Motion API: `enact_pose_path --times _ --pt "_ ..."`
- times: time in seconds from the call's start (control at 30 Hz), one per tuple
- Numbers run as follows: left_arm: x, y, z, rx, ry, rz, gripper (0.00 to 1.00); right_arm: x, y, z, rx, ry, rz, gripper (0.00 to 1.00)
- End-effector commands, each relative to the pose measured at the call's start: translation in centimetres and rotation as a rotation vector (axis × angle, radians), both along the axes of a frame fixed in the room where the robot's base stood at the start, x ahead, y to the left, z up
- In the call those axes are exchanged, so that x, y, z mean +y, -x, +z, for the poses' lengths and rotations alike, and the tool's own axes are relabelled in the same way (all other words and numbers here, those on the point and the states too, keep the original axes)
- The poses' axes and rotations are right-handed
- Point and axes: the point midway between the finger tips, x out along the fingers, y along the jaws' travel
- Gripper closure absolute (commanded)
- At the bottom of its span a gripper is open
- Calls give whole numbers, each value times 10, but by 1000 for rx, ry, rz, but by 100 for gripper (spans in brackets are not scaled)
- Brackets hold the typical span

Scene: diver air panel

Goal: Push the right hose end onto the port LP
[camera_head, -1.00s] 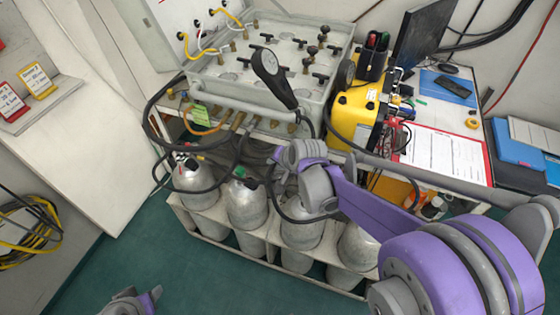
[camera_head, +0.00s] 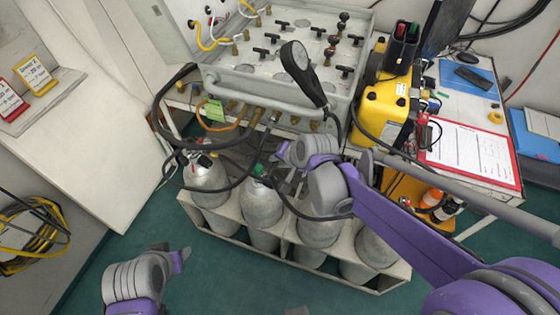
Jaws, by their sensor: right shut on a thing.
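My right gripper (camera_head: 281,152) is just below the front edge of the grey air panel (camera_head: 262,90). It is shut on a hose end, which its fingers mostly hide. A black hose (camera_head: 292,208) loops below this gripper, in front of the cylinders. Several brass ports (camera_head: 295,121) line the panel's lower front edge, just above the gripper. Their labels are too small to read, so I cannot tell which is LP. I cannot tell whether the held end touches a port. My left gripper (camera_head: 178,260) is low at the left, away from the panel; its jaw opening is unclear.
Several silver cylinders (camera_head: 208,184) stand in a white rack (camera_head: 395,278) below the panel. A yellow case (camera_head: 385,108) and a red-edged clipboard (camera_head: 470,150) are to the right. Green floor (camera_head: 215,290) lies clear in front.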

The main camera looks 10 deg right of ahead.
Motion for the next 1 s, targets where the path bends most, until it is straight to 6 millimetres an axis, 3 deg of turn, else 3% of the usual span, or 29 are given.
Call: enact_pose_path --times 0.9,1.0 --pt "0 0 -1 0 0 0 50 -42 -62 0 -1 0 -2 100" --pt "0 0 -1 0 0 0 50 -42 -62 0 -1 0 -1 100"
